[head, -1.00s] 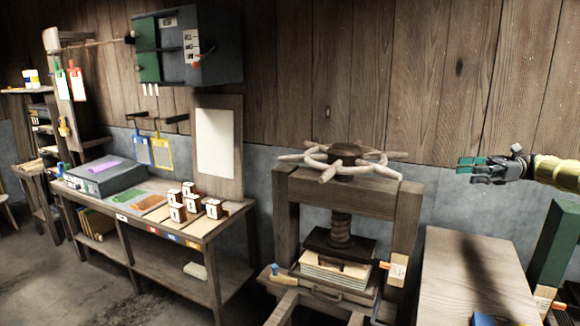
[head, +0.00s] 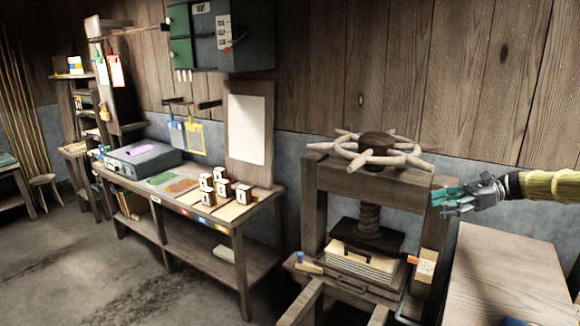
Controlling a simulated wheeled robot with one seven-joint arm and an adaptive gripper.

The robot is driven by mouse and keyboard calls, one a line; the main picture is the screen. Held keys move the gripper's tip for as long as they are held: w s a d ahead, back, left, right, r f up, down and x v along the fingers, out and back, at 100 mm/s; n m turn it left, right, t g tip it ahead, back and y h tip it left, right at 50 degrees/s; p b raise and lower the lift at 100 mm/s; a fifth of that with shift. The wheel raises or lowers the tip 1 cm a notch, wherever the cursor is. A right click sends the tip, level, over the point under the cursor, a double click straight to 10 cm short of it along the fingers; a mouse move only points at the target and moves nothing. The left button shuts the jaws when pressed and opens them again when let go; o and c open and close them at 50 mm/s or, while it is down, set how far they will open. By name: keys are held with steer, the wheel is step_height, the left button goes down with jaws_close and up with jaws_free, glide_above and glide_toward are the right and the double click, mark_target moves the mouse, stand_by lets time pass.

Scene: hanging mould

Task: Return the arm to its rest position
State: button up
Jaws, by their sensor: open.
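My gripper (head: 440,197) is at the right of the head view, on the end of my arm, which reaches in from the right edge. Its teal-tipped fingers point left and are open, with nothing between them. It hangs in the air, appearing just right of the wooden screw press (head: 320,205) and its spoked wheel (head: 378,149). I cannot tell whether the fingers are clear of the press post behind them. The rest of my arm is out of view.
A stack of sheets (head: 362,262) lies under the press screw. A wooden table top (head: 510,275) stands below my arm at right. A workbench (head: 262,200) with several small white-faced blocks stands left, below a dark wall cabinet (head: 245,38). Open floor (head: 60,270) lies at front left.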

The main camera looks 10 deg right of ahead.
steer(key=s+a+f+n+g+h+b, duration=0.1)
steer(key=a+f+n+h, duration=0.15)
steer(key=a+f, duration=1.1)
steer(key=s+a+f+n+g+h, duration=0.15)
steer(key=a+f+h, duration=0.25)
steer(key=a+f, duration=1)
steer(key=s+a+f+n+g+h, duration=0.1)
steer(key=s+a+f+h, duration=0.15)
steer(key=s+f, duration=0.65)
steer(key=s+a+f+n+h+b, duration=0.1)
steer(key=s+a+f+n+h, duration=0.15)
steer(key=s+f, duration=0.6)
steer(key=s+a+f+n+h, duration=0.1)
steer(key=s+a+f+n, duration=0.25)
steer(key=s+f, duration=0.45)
steer(key=s+a+r+n+h, duration=0.1)
steer(key=s+n, duration=0.7)
steer(key=s, duration=1.3)
steer(key=shift+s+a+r+n+h+b, duration=0.25)
steer(key=shift+s+a+n+h+b, duration=0.15)
steer(key=shift+a+h, duration=0.2)
